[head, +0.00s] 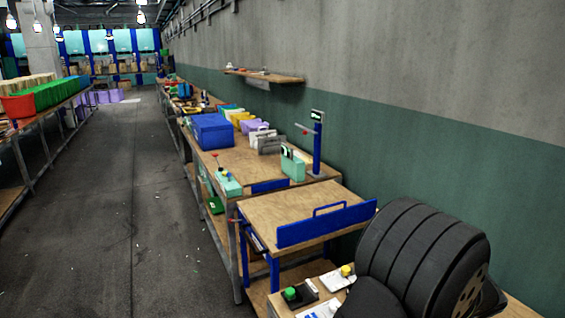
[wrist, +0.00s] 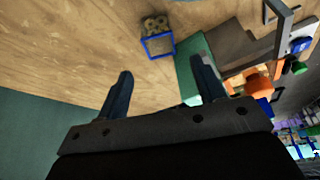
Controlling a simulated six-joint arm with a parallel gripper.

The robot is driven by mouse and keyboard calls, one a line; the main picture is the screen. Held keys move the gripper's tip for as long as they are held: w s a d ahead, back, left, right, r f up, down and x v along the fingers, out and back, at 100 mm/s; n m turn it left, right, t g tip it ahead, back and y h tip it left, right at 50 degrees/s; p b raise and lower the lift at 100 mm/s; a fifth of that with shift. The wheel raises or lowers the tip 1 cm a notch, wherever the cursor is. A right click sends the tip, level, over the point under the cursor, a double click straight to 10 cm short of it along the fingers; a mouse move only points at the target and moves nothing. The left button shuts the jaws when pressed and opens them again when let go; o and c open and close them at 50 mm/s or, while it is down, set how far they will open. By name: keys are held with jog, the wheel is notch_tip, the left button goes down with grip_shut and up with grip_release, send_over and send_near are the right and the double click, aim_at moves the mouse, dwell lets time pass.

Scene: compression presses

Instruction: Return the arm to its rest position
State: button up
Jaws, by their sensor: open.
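My gripper (wrist: 162,90) shows in the wrist view, with its two dark fingers spread wide apart. It is open, and nothing is held between the fingers. Beyond the fingertips lies a wooden surface with a small blue-framed box (wrist: 158,44) holding brownish pieces. A green block or panel (wrist: 195,68) lies behind the right finger, which covers part of it. Whether the finger touches it I cannot tell. My arm and gripper do not show in the head view.
The wrist view has a grey frame, an orange part (wrist: 258,84) and coloured items at right. In the head view, a long workbench (head: 240,165) with a blue box (head: 211,132) runs along the wall (head: 440,155). The floor aisle (head: 130,200) is clear.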

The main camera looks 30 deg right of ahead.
jog(key=x, duration=0.8)
jog(key=shift+w+f, duration=0.15)
jog(key=shift+f, duration=0.05)
jog(key=shift+w+d+r, duration=0.1)
jog(key=shift+d+r, duration=0.1)
notch_tip(320, 180, up, 4)
jog(key=shift+f, duration=0.25)
jog(key=s+a+r, duration=0.1)
jog(key=s+r, duration=0.1)
jog(key=s, duration=0.1)
jog(key=s+a+r, duration=0.1)
jog(key=s+r, duration=0.1)
jog(key=s, duration=0.2)
jog(key=s+a+r, duration=0.1)
jog(key=s+r, duration=0.2)
jog(key=s, duration=0.1)
jog(key=shift+s, duration=0.25)
jog(key=s+d+m+h, duration=0.15)
jog(key=s+d, duration=0.25)
jog(key=s, duration=1)
jog(key=s+d+m, duration=0.3)
jog(key=s+d, duration=0.1)
jog(key=s, duration=1)
jog(key=w+d+f, duration=0.4)
jog(key=d, duration=0.1)
jog(key=shift+w+f+g, duration=0.2)
jog(key=shift+f+g, duration=0.2)
